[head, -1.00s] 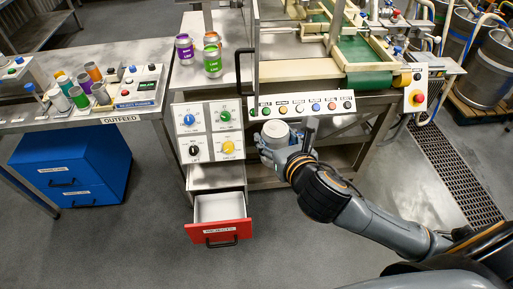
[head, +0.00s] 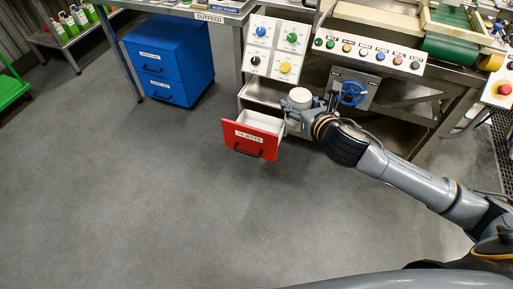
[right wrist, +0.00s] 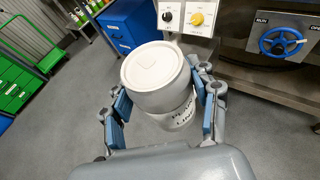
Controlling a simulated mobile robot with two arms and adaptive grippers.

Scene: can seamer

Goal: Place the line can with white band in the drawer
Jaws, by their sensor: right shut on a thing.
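The can (head: 299,96) is held upright in my right gripper (head: 296,105), its pale round lid facing up. In the right wrist view the can (right wrist: 155,78) sits between the blue-padded fingers of the gripper (right wrist: 162,108), which are shut on it. Lettering shows low on its side, but most of the side is hidden. The red-fronted drawer (head: 249,139), labelled REJECTS, is pulled out with its pale inside showing. The can is above and just right of the drawer's right rear side; the exact height gap cannot be told. My left gripper is not in view.
A panel with knobs (head: 274,48) stands above the drawer. A blue handwheel (head: 352,93) is close right of the gripper. A button strip (head: 368,52) runs along the machine above. A blue cabinet (head: 169,60) stands at the left. The floor in front is clear.

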